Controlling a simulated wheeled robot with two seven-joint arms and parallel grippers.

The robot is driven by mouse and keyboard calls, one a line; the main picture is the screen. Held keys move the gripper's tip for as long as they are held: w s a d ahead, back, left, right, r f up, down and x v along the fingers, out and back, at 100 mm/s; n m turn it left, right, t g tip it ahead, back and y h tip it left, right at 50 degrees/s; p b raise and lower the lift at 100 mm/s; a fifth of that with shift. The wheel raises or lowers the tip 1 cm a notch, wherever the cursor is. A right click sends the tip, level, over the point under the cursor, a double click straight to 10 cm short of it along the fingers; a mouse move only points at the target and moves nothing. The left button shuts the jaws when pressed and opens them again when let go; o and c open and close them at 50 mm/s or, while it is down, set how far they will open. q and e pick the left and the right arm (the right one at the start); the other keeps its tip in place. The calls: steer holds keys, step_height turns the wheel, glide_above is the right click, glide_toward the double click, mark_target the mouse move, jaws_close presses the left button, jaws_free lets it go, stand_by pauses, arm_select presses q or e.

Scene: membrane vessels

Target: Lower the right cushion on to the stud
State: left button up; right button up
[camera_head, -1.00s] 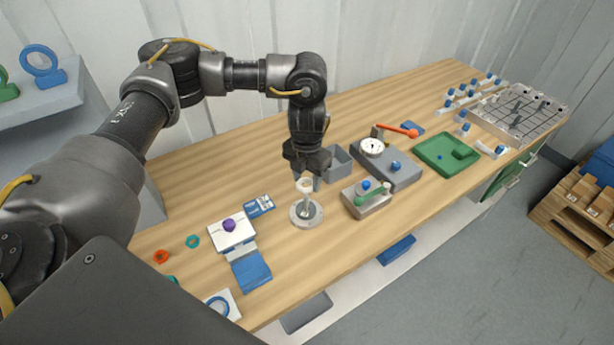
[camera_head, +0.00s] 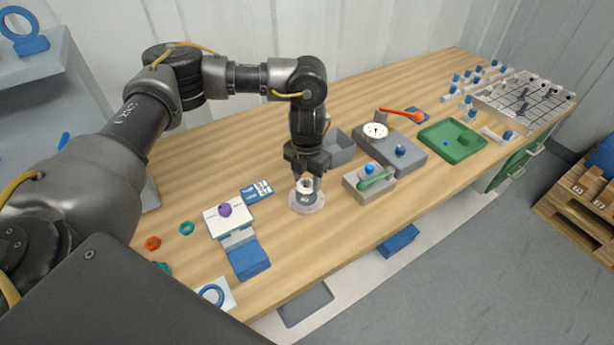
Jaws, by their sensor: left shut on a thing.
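My left gripper (camera_head: 308,165) points straight down over the bench, shut on a small pale ring-shaped piece, likely the cushion (camera_head: 304,186). The piece sits low over a round grey-white base (camera_head: 313,207). The stud is mostly hidden by the piece, and I cannot tell whether the piece touches or surrounds it. My right gripper is not in view.
A grey open box (camera_head: 340,148) stands close behind the gripper. A grey block with a green lever (camera_head: 372,182) and a gauge unit (camera_head: 376,131) are to the right. A white stand with a purple knob (camera_head: 225,210) is to the left. Bench wood is clear in front.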

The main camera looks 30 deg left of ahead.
arm_select(q)
steer(key=o, duration=1)
steer(key=shift+o, duration=0.2)
step_height(320, 180, up, 11)
steer(key=b, duration=0.1)
steer(key=shift+f, duration=0.15)
stand_by(0.4)
